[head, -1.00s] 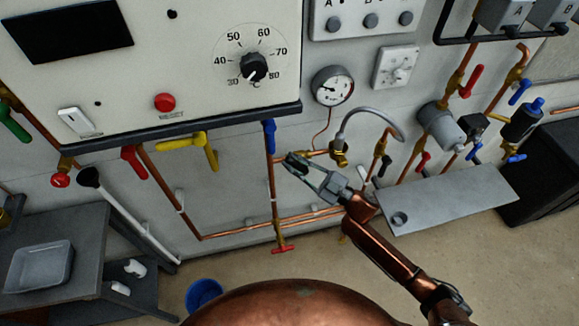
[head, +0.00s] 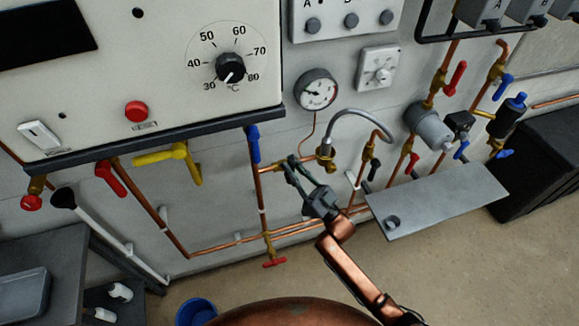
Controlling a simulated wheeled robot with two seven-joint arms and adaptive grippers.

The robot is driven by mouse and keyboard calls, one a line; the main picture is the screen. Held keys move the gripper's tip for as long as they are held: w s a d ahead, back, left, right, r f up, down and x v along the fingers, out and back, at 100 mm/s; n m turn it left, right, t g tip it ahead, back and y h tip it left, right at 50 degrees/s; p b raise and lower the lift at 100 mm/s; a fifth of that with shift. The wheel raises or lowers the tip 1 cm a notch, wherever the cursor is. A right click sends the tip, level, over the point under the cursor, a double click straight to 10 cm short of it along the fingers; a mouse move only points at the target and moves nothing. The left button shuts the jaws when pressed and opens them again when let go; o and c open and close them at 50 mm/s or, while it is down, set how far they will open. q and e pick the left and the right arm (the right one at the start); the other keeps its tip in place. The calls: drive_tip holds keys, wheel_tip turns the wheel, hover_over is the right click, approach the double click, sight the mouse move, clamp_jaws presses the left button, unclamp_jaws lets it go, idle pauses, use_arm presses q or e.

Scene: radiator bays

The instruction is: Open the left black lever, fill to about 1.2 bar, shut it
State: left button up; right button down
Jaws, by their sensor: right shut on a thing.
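My right gripper (head: 293,167) reaches up from the lower right to the left end of the filling loop. Its fingers are shut on the left black lever, which they mostly hide, so I cannot tell the lever's angle. The silver flexible hose (head: 357,112) arches from the brass fitting (head: 325,158) beside the gripper to a pipe on the right. The right black lever (head: 373,170) hangs below that pipe. The round pressure gauge (head: 317,90) is above the hose. Its needle points to the left, but the numbers are too small to read. My left gripper is out of view.
A blue lever (head: 253,143) is just left of the gripper, and a red tap (head: 274,262) is below it. A grey shelf (head: 440,202) juts out on the right. The boiler panel (head: 150,70) overhangs the pipes at upper left. A blue bucket (head: 196,311) is on the floor.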

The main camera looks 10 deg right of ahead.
idle(0.3)
drive_tip(key=c, duration=1.8)
unclamp_jaws()
drive_tip(key=v, duration=1.2)
drive_tip(key=shift+d, duration=0.1)
